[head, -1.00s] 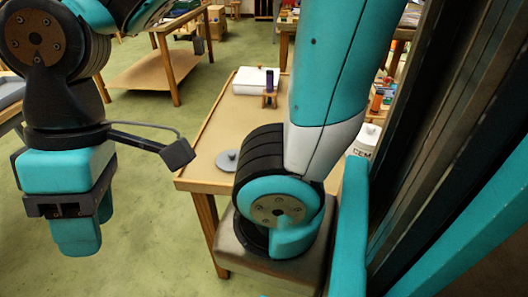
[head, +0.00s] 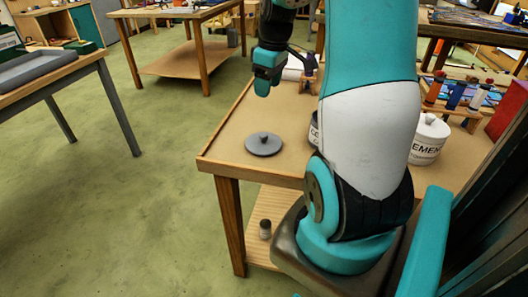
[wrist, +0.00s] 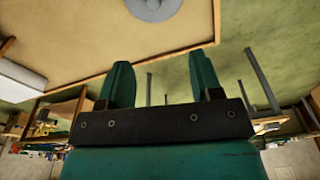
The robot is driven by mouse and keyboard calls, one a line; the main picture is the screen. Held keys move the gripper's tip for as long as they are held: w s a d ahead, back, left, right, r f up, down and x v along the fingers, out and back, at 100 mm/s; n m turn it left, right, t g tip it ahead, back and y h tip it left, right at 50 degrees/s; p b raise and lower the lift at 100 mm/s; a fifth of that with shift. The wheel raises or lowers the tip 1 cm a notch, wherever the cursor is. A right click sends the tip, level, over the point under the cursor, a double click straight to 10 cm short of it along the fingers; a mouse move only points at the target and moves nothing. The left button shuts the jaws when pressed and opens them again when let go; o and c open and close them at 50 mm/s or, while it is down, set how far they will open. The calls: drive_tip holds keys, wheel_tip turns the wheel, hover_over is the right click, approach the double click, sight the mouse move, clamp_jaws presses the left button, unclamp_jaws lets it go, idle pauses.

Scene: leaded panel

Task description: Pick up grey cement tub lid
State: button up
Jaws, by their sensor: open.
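The grey cement tub lid (head: 264,144) is a flat disc with a small knob. It lies on the wooden table (head: 226,146) near its left front corner in the head view. In the wrist view the lid (wrist: 153,8) is cut off by the top edge. My gripper (head: 266,85) hangs above the table, behind the lid and apart from it. In the wrist view my gripper (wrist: 160,82) has its two teal fingers spread with nothing between them.
A white cement tub (head: 428,138) stands right of my arm, and another tub (head: 315,130) is partly hidden behind it. A purple bottle (head: 307,72) stands at the back near a white object. A small jar (head: 265,229) sits on the shelf below. The tabletop around the lid is clear.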

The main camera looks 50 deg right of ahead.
hover_over(264, 135)
drive_tip(key=f, duration=1.1)
drive_tip(key=shift+s+f+p, duration=0.1)
drive_tip(key=shift+s+p, duration=0.2)
drive_tip(key=shift+s, duration=0.05)
drive_tip(key=shift+w+f+p, duration=0.15)
drive_tip(key=shift+f, duration=0.9)
drive_tip(key=shift+w+f+p, duration=0.2)
drive_tip(key=shift+f, duration=0.85)
drive_tip(key=shift+w+f+p, duration=0.15)
drive_tip(key=shift+f, duration=0.9)
drive_tip(key=c, duration=1)
